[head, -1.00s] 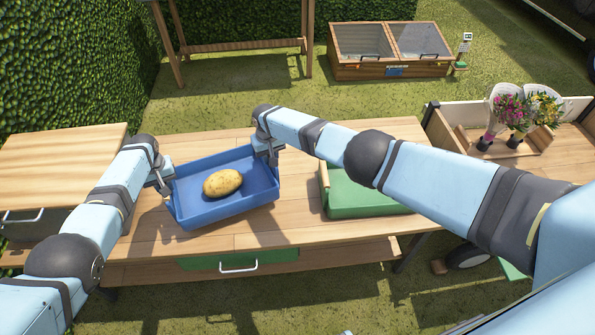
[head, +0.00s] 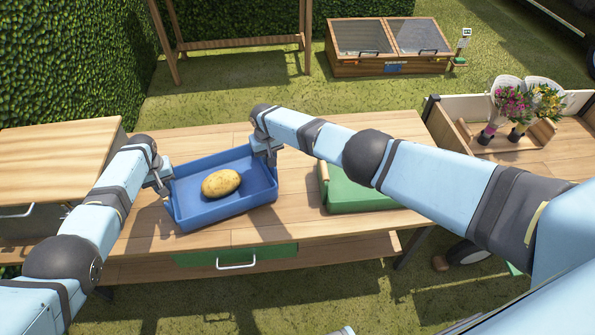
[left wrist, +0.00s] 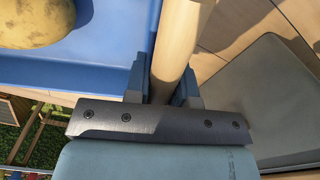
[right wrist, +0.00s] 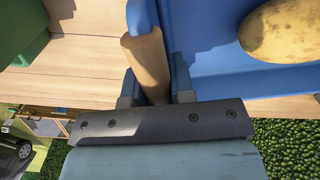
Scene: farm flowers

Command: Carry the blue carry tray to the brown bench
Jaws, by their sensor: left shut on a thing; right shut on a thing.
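The blue carry tray (head: 232,209) is in the middle left of the head view, over the light-brown wooden table with a green drawer (head: 330,229). A potato (head: 221,183) lies in it. My left gripper (head: 164,181) is shut on the tray's left handle, a round wooden bar (left wrist: 180,42) in the left wrist view. My right gripper (head: 267,150) is shut on the tray's right handle (right wrist: 147,62), also wooden. The tray looks about level. I cannot tell whether its base touches the tabletop.
A green tray (head: 355,195) stands on the table to the right. A wooden-topped cabinet (head: 55,155) is at the left. A wooden cart (head: 480,170) with flower bunches is at the right. A cold frame (head: 388,65) stands on the grass behind, beside a hedge.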

